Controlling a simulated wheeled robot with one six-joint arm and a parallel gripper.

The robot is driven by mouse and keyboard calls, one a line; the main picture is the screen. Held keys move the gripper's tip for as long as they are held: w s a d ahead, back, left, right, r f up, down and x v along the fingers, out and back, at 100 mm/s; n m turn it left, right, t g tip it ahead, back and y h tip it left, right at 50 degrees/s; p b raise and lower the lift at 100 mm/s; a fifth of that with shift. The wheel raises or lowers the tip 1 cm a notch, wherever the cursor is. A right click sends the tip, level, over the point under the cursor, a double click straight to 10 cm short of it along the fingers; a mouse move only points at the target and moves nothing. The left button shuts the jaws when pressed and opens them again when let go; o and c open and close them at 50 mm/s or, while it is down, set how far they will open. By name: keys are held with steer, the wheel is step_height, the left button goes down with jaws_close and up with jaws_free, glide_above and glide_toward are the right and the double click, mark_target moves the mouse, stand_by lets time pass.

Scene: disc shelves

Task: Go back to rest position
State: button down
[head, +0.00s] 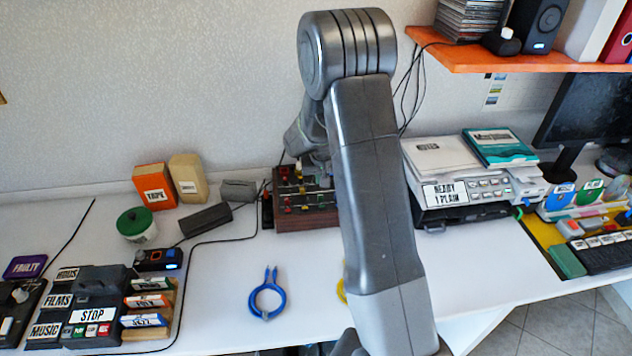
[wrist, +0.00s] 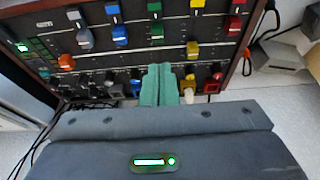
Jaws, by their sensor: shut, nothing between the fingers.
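My gripper (wrist: 160,78) shows in the wrist view as two green fingers pressed together, with nothing between them. It is in front of a dark control panel (wrist: 220,55) with rows of coloured knobs and sliders. The fingertips overlap the panel's lower middle in the picture, between blue and yellow knobs; I cannot tell whether they touch it. In the head view the wood-framed panel (head: 305,220) stands at the back of the white table, partly hidden by my arm. My gripper is hidden there behind my arm.
Table front centre is mostly clear.

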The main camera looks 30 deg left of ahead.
steer(key=v, duration=0.3)
steer(key=shift+p, duration=0.4)
steer(key=shift+f, duration=0.1)
